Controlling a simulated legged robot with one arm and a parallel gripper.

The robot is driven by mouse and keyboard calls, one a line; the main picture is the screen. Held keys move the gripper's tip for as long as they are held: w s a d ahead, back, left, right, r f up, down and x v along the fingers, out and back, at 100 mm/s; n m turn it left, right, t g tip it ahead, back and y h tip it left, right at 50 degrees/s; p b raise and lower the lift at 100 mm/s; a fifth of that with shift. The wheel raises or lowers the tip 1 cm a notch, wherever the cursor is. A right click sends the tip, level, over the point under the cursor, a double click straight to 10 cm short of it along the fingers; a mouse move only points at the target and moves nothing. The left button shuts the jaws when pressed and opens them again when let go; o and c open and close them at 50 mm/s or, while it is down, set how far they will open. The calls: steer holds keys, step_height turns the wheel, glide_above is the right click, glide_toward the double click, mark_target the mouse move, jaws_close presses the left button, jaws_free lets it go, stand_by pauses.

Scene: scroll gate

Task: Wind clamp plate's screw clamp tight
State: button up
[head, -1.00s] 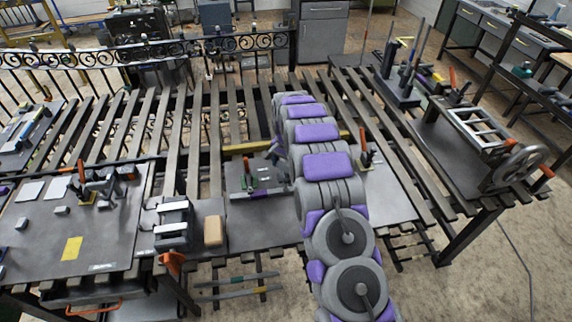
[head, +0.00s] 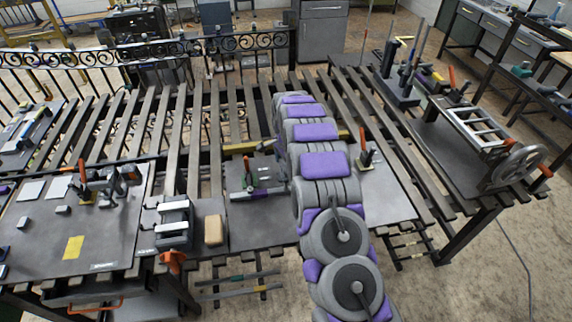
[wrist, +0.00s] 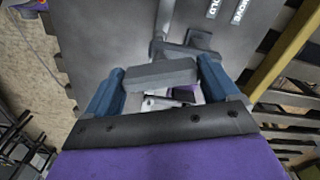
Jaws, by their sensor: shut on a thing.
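In the wrist view my gripper (wrist: 163,72) has its two blue fingers on either side of a grey bar (wrist: 158,77), which seems to be the screw clamp's handle, and is shut on it. A darker grey part of the clamp (wrist: 188,50) shows just beyond the bar. The screw is mostly hidden by the bar and my gripper. The grey clamp plate (wrist: 110,40) lies flat beneath, with white lettering at the top. In the head view the plate (head: 388,198) shows beside my arm, which hides my gripper and the held part.
A red-handled clamp (head: 365,150) stands right of my arm, and another (head: 250,172) left of it. A yellow bar (head: 240,148) runs behind the plate. A grey vise (head: 173,222) and tan block (head: 213,230) sit left. A frame with a handwheel (head: 515,165) stands right.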

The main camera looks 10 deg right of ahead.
steer(key=shift+w+r, duration=0.3)
steer(key=shift+r, duration=0.05)
steer(key=o, duration=0.6)
steer(key=shift+o, duration=0.8)
steer(key=shift+f, duration=0.1)
steer(key=shift+s+f, duration=0.1)
step_height(320, 180, up, 17)
steer(key=shift+a+r, duration=0.1)
steer(key=shift+r, duration=0.05)
steer(key=shift+c, duration=0.4)
